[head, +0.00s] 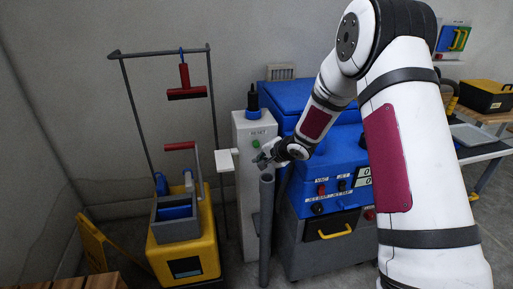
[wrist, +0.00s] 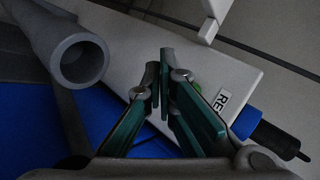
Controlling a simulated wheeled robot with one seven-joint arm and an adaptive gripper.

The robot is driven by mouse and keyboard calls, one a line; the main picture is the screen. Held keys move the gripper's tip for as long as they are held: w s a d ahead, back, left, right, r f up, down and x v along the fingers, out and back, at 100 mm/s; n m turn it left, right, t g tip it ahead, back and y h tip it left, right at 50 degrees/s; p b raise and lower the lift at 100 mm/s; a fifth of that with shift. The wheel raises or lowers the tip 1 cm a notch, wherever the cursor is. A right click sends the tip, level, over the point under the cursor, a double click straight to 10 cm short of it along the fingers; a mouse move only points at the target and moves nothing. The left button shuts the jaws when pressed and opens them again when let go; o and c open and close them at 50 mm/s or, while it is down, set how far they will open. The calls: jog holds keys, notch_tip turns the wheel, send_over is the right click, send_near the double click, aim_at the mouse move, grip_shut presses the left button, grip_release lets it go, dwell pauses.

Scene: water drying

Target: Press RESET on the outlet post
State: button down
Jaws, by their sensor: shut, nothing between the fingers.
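The outlet post (head: 243,187) is a pale upright box with a RESET label (head: 258,132) and a round green button (head: 256,143) below it on its front. A black-and-blue plug-like fitting (head: 253,103) stands on its top. My gripper (head: 261,159) is shut and empty, its fingertips just below and in front of the button in the head view. In the wrist view, the closed green fingers (wrist: 164,77) lie over the post's pale face (wrist: 146,48). The label (wrist: 222,99) is partly cut off there by a finger, and the button is mostly hidden. Contact cannot be told.
A grey open pipe (head: 266,225) stands right in front of the post; its mouth (wrist: 82,62) is close to my fingers. A blue machine (head: 308,212) stands to the right. A yellow mop cart (head: 186,245) is at left. A white block (head: 225,160) juts from the post's left.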

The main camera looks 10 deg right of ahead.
aim_at(256, 144)
jog(key=shift+w+p, duration=1)
jog(key=shift+w, duration=1.4)
jog(key=shift+w, duration=0.15)
jog(key=shift+w+p, duration=0.25)
jog(key=shift+p, duration=0.25)
jog(key=shift+w+p, duration=0.3)
jog(key=shift+w, duration=0.25)
jog(key=shift+s, duration=0.1)
dwell(0.3)
jog(key=shift+s, duration=0.85)
